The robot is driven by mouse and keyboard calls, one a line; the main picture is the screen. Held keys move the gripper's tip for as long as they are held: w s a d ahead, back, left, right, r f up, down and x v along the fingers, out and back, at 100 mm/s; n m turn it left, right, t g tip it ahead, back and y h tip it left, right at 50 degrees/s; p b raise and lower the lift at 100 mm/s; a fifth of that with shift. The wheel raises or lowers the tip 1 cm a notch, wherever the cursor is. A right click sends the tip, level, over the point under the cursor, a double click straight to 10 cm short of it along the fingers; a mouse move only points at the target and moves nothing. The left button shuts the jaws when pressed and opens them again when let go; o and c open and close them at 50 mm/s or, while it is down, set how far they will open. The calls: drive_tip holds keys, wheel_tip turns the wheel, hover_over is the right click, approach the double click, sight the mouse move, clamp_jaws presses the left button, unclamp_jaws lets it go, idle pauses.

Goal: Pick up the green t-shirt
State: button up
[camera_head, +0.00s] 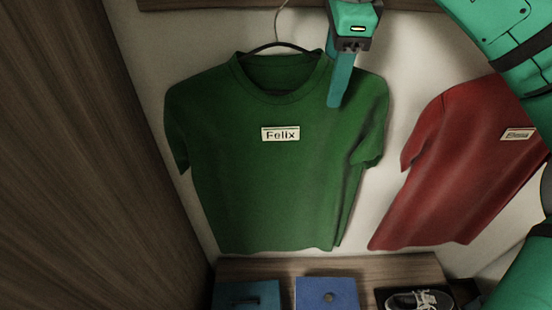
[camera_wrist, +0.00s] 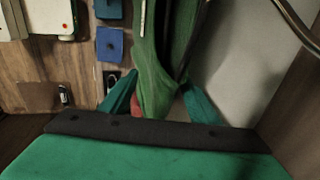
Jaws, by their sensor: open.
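The green t-shirt (camera_head: 270,185) hangs upright on a hanger in the head view, with a white name label (camera_head: 280,134) reading "Felix" on its chest. My gripper (camera_head: 336,98) is at its upper right shoulder, with one teal finger reaching down in front of the cloth; the other finger is mostly hidden. In the wrist view, the green t-shirt (camera_wrist: 156,85) lies between the two spread teal fingers of my gripper (camera_wrist: 158,95). The fingers are open, with a gap visible beside the cloth. I cannot tell whether they touch it.
A red t-shirt (camera_head: 450,165) with a label hangs to the right. A wooden shelf (camera_head: 385,268) below holds a dark shoe (camera_head: 420,301) and blue items (camera_head: 327,294). A wooden panel (camera_head: 80,160) stands at left. The hanger hook (camera_head: 280,25) rises behind the green collar.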

drive_tip(key=shift+w+f, duration=0.15)
drive_tip(key=shift+f, duration=0.3)
clamp_jaws()
